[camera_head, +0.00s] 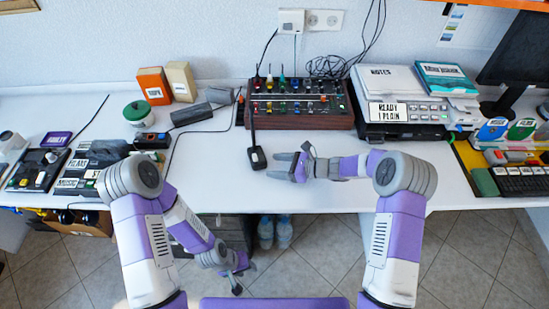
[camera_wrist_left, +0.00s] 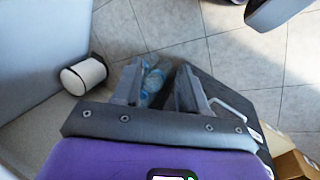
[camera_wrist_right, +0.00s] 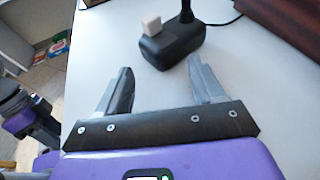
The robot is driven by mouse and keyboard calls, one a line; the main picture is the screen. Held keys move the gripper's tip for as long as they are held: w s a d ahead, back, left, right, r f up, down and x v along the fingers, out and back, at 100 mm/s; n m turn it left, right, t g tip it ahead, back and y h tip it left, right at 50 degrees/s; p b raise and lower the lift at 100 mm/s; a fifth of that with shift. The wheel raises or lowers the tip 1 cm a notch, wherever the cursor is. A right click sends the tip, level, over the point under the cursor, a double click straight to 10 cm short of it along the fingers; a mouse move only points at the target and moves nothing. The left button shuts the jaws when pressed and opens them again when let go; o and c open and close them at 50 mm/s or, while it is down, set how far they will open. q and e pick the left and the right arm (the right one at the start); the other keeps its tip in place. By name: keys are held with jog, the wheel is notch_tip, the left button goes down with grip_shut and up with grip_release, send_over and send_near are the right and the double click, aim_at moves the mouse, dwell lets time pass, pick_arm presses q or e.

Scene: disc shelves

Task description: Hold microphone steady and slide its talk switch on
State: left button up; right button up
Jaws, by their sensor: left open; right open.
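The microphone (camera_head: 257,158) has a small black base near the table's front edge and a thin dark stem reaching toward the back. In the right wrist view its black base (camera_wrist_right: 176,45) carries a pale square block (camera_wrist_right: 152,24), which may be the talk switch. My right gripper (camera_head: 273,166) is open and empty just right of the base, its fingers pointing at it. In the right wrist view the base lies beyond the fingertips, not between them. My left gripper (camera_head: 245,277) is open and empty, hanging low in front of the table over the floor.
A mixer console (camera_head: 300,118) stands behind the microphone. A grey device labelled "READY 1 PLAIN" (camera_head: 405,112) is right of it. Dark blocks (camera_head: 192,114) and a cable lie to the left. Bottles (camera_head: 283,232) stand on the floor below. The white table (camera_head: 215,175) is clear left of the microphone.

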jog(key=shift+o, duration=1.3)
pick_arm(q)
jog(key=shift+o, duration=0.4)
